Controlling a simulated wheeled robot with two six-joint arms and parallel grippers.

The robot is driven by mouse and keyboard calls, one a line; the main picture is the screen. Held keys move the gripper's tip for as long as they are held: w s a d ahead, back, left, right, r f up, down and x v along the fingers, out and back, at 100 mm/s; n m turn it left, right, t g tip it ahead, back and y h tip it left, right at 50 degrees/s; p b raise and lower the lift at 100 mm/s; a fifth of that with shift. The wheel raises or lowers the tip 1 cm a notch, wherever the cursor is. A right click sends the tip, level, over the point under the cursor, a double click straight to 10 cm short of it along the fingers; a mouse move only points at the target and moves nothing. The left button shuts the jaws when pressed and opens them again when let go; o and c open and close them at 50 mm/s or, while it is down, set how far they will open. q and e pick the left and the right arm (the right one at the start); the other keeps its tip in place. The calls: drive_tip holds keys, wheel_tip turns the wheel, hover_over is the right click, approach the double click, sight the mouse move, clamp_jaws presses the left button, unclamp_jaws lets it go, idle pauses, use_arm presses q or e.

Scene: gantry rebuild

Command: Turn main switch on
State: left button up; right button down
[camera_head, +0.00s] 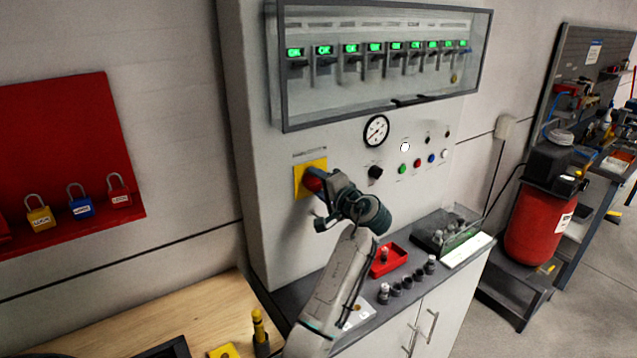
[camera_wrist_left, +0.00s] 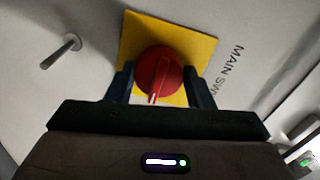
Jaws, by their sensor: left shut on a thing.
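The main switch is a red rotary knob (camera_wrist_left: 158,76) on a yellow square plate (camera_wrist_left: 190,45), with "MAIN SW..." lettering beside it in the left wrist view. In the head view the knob (camera_head: 313,184) shows in part at the front of the yellow plate (camera_head: 304,172) on the cabinet face. My left gripper (camera_wrist_left: 160,88) has one finger on each side of the knob and is shut on it. In the head view the left gripper (camera_head: 322,190) reaches the knob from the right and hides part of it. My right gripper is not in view.
A metal peg (camera_wrist_left: 62,51) sticks out beside the plate. A black knob (camera_head: 375,172), a gauge (camera_head: 376,131) and coloured buttons sit right of the switch. A red tray (camera_head: 402,251) and small parts stand on the ledge below. Padlocks hang on the red board (camera_head: 60,130) at left.

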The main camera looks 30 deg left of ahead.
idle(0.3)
use_arm(q)
drive_tip(key=o, duration=1)
drive_tip(key=shift+c, duration=0.2)
drive_tip(key=shift+d, duration=0.1)
drive_tip(key=shift+d+f, duration=0.1)
drive_tip(key=shift+d, duration=0.1)
drive_tip(key=b+v, duration=0.5)
drive_tip(key=v, duration=0.5)
drive_tip(key=shift+s+d, duration=0.1)
drive_tip(key=shift+s, duration=0.05)
